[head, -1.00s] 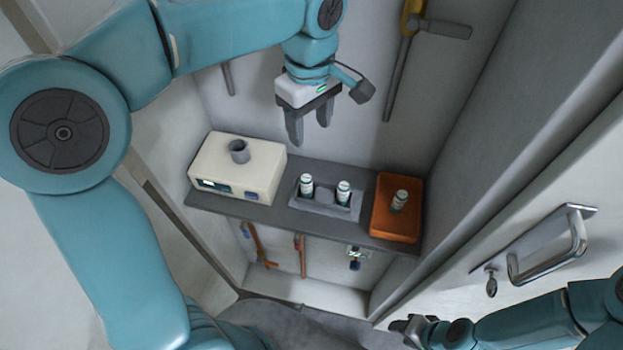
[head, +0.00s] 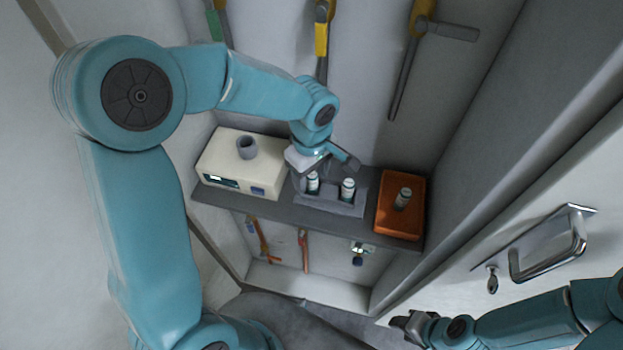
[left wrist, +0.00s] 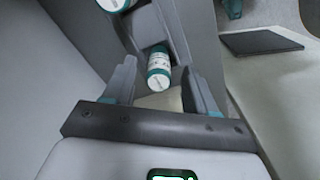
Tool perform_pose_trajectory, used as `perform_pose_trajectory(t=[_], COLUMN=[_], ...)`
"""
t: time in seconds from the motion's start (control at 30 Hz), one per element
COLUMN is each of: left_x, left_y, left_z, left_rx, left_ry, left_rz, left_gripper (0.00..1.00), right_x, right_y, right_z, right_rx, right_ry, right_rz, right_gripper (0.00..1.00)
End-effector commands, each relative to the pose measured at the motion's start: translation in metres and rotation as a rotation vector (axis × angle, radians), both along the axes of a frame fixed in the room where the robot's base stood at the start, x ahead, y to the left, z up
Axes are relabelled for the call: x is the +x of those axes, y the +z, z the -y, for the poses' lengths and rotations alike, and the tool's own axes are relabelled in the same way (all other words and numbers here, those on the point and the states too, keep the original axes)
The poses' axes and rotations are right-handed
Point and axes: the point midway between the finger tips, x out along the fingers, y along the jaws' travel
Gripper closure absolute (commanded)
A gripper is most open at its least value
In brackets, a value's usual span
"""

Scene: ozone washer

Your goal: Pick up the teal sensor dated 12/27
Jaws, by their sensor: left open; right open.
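Two white sensors with teal bands stand in a grey holder (head: 335,206) on the shelf: a left sensor (head: 312,183) and a right sensor (head: 348,189). My left gripper (head: 302,182) is open, down at the left sensor. In the left wrist view, one sensor (left wrist: 158,70) lies between and just beyond the open fingers of my left gripper (left wrist: 160,88), and another sensor (left wrist: 115,4) shows at the top edge. A third sensor (head: 403,199) is on the orange box. The dates are too small to read. My right gripper (head: 408,326) is at the bottom right, away from the shelf.
A cream box machine (head: 240,166) with a grey tube on top stands left of the holder on the dark shelf (head: 270,211). An orange box (head: 390,219) stands at the right. Tools hang on the back wall above and below. A door with a metal handle (head: 548,252) is at right.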

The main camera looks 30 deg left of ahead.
Motion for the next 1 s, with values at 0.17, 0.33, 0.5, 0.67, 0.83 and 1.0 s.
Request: perform_pose_trajectory(t=[0.17, 0.33, 0.5, 0.67, 0.83, 1.0], left_x=[0.0, 0.0, 0.0, 0.0, 0.001, 0.001], left_y=[-0.003, -0.003, -0.003, -0.002, 0.013, 0.051], left_z=[0.0, 0.0, 0.0, 0.0, 0.0, 0.0], left_rx=[0.0, 0.0, 0.0, 0.0, 0.001, 0.0], left_ry=[0.001, 0.0, 0.0, 0.0, 0.0, 0.001], left_rz=[0.0, 0.0, 0.001, 0.001, 0.006, 0.007], left_gripper=[0.43, 0.72, 1.0, 1.0, 1.0, 1.0], right_x=[0.0, 0.0, 0.0, 0.0, 0.0, 0.0], right_y=[0.0, 0.0, 0.0, 0.0, -0.002, -0.006], right_z=[0.0, 0.0, 0.0, 0.0, 0.0, 0.0], right_rx=[0.0, 0.0, 0.0, 0.0, 0.0, 0.0], right_ry=[0.0, 0.0, 0.0, 0.0, 0.0, 0.0], right_rz=[0.0, 0.0, 0.0, 0.0, 0.0, 0.0], right_gripper=[0.57, 0.57, 0.57, 0.57, 0.57, 0.57])
